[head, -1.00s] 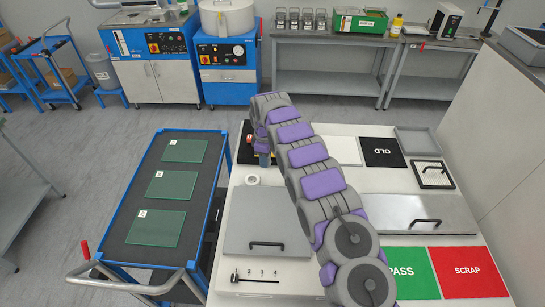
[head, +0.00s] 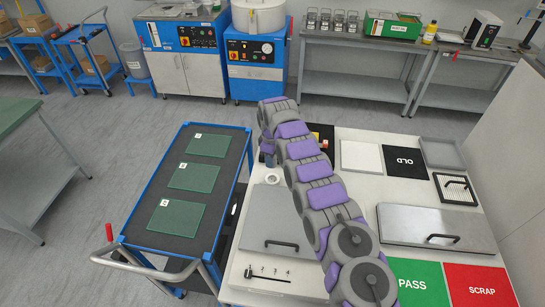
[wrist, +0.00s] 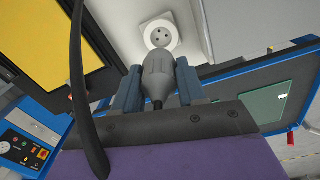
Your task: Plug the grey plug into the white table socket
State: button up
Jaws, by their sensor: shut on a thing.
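My gripper (wrist: 158,88) is shut on the grey plug (wrist: 158,68) in the wrist view, with a finger on each side of it. The plug's tip points toward the white table socket (wrist: 160,34), a square block with a round recessed face. The plug and socket look apart. In the head view, the socket (head: 272,179) sits near the white table's left edge. My gripper (head: 268,157) is just beyond it, partly hidden by my arm. The plug cannot be made out there.
A blue-framed cart (head: 233,165) with green boards stands left of the white table (head: 362,208). A black cable (wrist: 79,90) hangs across the left of the wrist view.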

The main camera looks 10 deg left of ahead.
send_over(272, 180)
jog(key=shift+s+f+b, duration=0.2)
jog(key=shift+f+b, duration=0.1)
jog(key=shift+f, duration=2.85)
jog(key=shift+f+b, duration=1)
jog(key=shift+f, duration=0.7)
dwell(1.1)
jog(key=o, duration=1.2)
jog(key=shift+o, duration=0.2)
jog(key=shift+r, duration=0.1)
notch_tip(272, 180, up, 17)
jog(key=p, duration=0.3)
jog(key=shift+w+a+r, duration=0.1)
jog(key=shift+r, duration=0.05)
